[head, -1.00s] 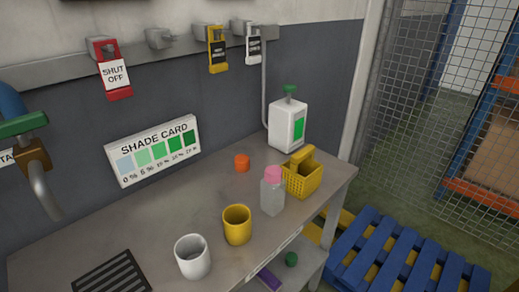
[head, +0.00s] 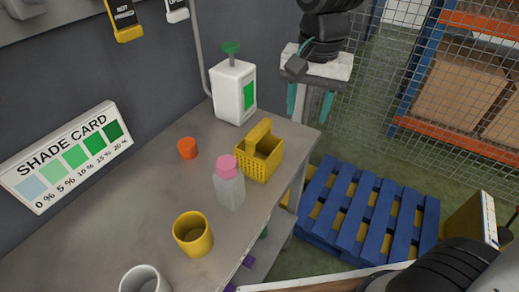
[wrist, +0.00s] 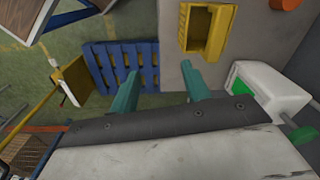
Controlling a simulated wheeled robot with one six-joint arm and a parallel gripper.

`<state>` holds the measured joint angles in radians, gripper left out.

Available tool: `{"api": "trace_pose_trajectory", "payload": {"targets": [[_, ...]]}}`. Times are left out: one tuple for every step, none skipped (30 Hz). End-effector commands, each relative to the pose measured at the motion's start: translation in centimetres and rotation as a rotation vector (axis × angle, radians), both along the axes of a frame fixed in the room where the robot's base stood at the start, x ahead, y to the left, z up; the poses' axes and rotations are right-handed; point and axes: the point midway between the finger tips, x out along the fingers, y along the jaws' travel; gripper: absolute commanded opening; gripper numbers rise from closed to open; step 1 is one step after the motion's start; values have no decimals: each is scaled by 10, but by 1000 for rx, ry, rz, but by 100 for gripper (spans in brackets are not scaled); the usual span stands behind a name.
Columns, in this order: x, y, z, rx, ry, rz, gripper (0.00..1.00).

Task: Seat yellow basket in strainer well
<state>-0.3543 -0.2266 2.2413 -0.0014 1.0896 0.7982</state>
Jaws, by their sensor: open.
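The yellow basket (head: 260,162) stands upright on the grey bench near its right end, with its raised handle along the back side. It also shows at the top of the wrist view (wrist: 185,30). My gripper (head: 309,110) is open and empty, pointing down beyond the right end of the bench, behind and to the right of the basket and apart from it. In the wrist view its two teal fingers (wrist: 158,75) are spread, with the basket ahead of them to the upper right. I see nothing I can identify as the strainer well.
A pink-capped bottle (head: 229,185) stands close left of the basket. A white pump dispenser (head: 233,92) stands behind it. An orange cap (head: 187,148), a yellow cup (head: 192,235) and a white cup (head: 144,281) are on the bench (head: 120,215). A blue pallet (head: 365,215) lies right.

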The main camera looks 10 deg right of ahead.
Motion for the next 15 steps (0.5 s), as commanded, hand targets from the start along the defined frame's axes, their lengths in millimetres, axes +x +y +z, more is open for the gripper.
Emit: {"api": "trace_pose_trajectory", "payload": {"targets": [[13, 22, -9, -4, 16, -34, 47], [20, 33, -13, -4, 20, -60, 47], [27, 46, -18, -5, 24, -93, 47], [32, 54, -22, -6, 27, -115, 47], [35, 62, -26, -6, 30, -134, 47], [40, 71, -29, -7, 32, -157, 47], [42, 76, -32, -8, 34, -171, 47], [44, 80, -34, -7, 34, -184, 47], [46, 85, -37, -7, 36, -197, 47], [47, 87, -39, -8, 36, -204, 47], [48, 89, -41, -9, 37, -209, 47], [48, 90, -45, -10, 38, -215, 47], [49, 90, -48, -10, 38, -218, 47], [49, 90, -51, -10, 38, -219, 47], [49, 90, -56, -10, 38, -220, 47]]}}
